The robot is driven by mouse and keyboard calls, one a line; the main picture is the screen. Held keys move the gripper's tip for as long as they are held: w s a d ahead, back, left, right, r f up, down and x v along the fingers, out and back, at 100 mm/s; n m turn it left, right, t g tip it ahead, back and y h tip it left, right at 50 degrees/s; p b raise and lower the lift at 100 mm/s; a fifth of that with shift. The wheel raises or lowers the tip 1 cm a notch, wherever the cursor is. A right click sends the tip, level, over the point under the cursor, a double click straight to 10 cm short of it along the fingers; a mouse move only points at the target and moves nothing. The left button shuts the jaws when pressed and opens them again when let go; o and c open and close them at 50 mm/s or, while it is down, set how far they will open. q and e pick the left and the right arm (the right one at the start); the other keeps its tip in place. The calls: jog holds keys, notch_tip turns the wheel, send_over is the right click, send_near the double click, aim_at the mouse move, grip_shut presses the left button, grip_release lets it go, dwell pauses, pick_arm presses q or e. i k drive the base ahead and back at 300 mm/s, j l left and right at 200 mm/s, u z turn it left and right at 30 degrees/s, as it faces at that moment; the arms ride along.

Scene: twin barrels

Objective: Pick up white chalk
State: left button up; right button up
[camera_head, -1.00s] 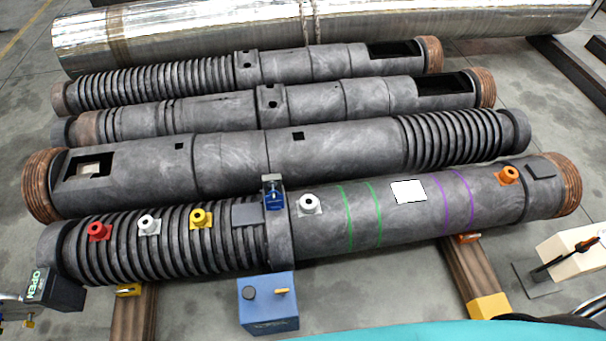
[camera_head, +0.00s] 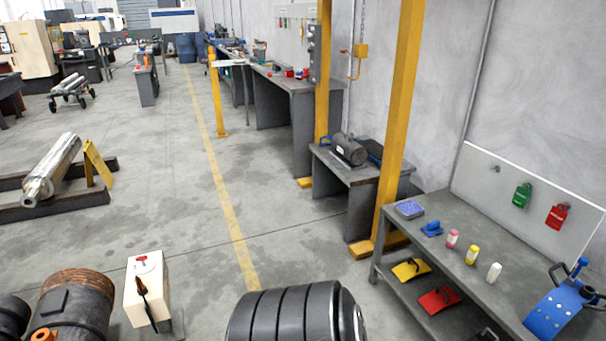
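A small white upright piece (camera_head: 494,272), which looks like the white chalk, stands on top of the grey workbench (camera_head: 440,235) at the right. A yellow piece (camera_head: 472,255) and a pink piece (camera_head: 453,239) of similar shape stand in a row behind it, to its left. Nothing is touching the white piece. Neither of my grippers shows in this view.
A blue block (camera_head: 432,229) and a blue-topped pad (camera_head: 409,209) sit farther back on the bench. A blue tool (camera_head: 562,308) stands at its front right. Yellow (camera_head: 411,271) and red (camera_head: 439,300) items lie on the lower shelf. A yellow post (camera_head: 397,120) rises beside the bench.

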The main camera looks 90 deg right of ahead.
aim_at(492, 274)
jog(key=k+l+z, duration=0.1)
jog(key=z, duration=4)
